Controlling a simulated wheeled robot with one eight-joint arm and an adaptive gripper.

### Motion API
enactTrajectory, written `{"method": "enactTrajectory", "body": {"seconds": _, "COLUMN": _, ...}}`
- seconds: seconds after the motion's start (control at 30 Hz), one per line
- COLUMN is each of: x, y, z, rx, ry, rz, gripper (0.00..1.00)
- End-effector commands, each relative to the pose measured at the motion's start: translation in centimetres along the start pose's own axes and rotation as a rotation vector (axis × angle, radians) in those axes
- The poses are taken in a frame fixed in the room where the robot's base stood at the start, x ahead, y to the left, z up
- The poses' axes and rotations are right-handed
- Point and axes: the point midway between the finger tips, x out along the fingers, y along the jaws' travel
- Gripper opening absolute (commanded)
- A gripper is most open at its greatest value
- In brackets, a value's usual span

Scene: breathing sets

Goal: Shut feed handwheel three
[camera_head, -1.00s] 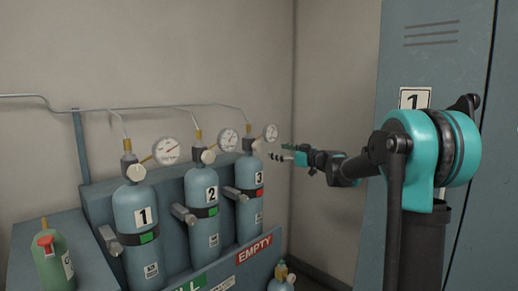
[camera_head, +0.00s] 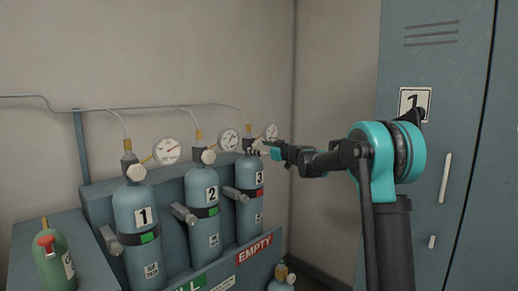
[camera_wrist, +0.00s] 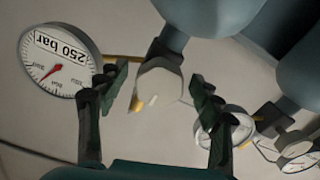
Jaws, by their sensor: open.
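Blue cylinder 3 (camera_head: 249,210) stands at the right end of the row in the head view, with a red tag on its band. Its pale feed handwheel is largely covered by my gripper (camera_head: 264,148) there. In the wrist view, upside down, the handwheel (camera_wrist: 157,82) lies between the two dark fingers of my gripper (camera_wrist: 160,86). The fingers are open, with visible gaps on both sides of the wheel. A round gauge (camera_wrist: 58,62) marked 250 bar, with a red needle, sits left of the wheel.
Cylinders 1 (camera_head: 140,220) and 2 (camera_head: 203,200) stand to the left with their own gauges and clamps. A green bottle (camera_head: 54,258) is at far left. A locker (camera_head: 430,90) stands at right. A thin pipe runs along the wall.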

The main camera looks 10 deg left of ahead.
Motion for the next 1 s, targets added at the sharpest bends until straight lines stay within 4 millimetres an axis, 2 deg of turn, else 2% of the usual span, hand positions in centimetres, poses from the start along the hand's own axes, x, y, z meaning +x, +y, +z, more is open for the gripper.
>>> {"method": "enactTrajectory", "body": {"seconds": 0.07, "x": -0.02, "y": 0.00, "z": 0.00, "rx": 0.000, "ry": 0.000, "rz": 0.000, "gripper": 0.66}}
{"method": "enactTrajectory", "body": {"seconds": 0.47, "x": -0.05, "y": 0.00, "z": -0.01, "rx": 0.000, "ry": 0.000, "rz": 0.000, "gripper": 0.16}}
{"method": "enactTrajectory", "body": {"seconds": 0.77, "x": -0.05, "y": -0.01, "z": -0.01, "rx": 0.035, "ry": 0.000, "rz": -0.001, "gripper": 0.15}}
{"method": "enactTrajectory", "body": {"seconds": 1.0, "x": -0.05, "y": -0.03, "z": -0.01, "rx": 0.168, "ry": 0.000, "rz": -0.001, "gripper": 0.15}}
